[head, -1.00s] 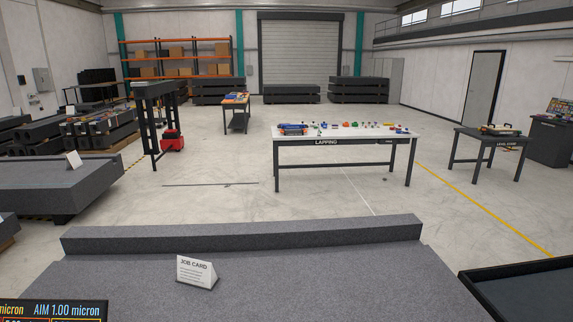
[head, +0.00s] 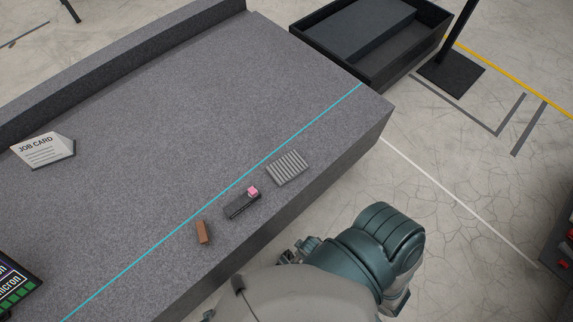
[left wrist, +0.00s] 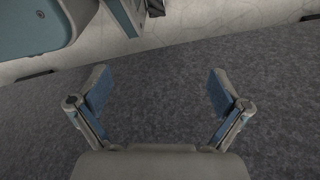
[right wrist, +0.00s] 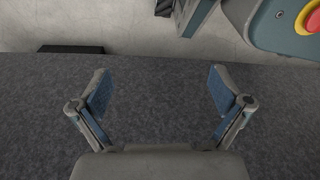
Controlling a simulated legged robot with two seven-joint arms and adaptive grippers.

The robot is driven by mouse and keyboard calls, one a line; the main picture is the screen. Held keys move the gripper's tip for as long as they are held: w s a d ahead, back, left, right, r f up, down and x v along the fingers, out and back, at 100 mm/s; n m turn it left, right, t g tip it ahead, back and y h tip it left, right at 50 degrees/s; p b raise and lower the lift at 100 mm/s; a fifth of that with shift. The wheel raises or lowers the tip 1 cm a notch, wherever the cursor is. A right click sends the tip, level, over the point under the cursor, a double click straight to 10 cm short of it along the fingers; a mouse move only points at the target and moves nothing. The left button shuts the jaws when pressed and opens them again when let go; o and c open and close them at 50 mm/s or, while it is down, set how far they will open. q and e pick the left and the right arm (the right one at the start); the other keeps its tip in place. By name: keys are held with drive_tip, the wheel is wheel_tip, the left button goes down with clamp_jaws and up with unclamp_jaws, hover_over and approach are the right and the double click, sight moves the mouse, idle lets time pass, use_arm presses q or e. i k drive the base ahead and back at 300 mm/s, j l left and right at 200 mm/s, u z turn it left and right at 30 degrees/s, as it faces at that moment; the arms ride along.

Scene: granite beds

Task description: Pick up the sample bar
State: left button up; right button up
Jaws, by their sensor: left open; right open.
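On the granite bed (head: 150,130), near its front edge, lie three small things in the head view. They are a brown block (head: 202,232), a dark bar (head: 242,204) with a pink piece (head: 253,191) at one end, and a grey ribbed plate (head: 287,168). I cannot tell for certain which one is the sample bar. My left gripper (left wrist: 155,88) and right gripper (right wrist: 160,88) are open, with nothing between their fingers. Both wrist views show bare granite beyond the fingers and none of the three small things.
A cyan line (head: 200,204) runs along the bed behind the small things. A job card (head: 42,148) stands at the left by a raised granite ledge (head: 130,50). A dark tray (head: 425,50) is beyond the bed's far right end. Most of the bed is clear.

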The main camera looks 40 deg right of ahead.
sight(242, 202)
drive_tip(key=k+l+z, duration=0.1)
drive_tip(key=l+z, duration=0.3)
drive_tip(key=k+l+z, duration=0.1)
drive_tip(key=l+z, duration=0.15)
drive_tip(key=z, duration=0.2)
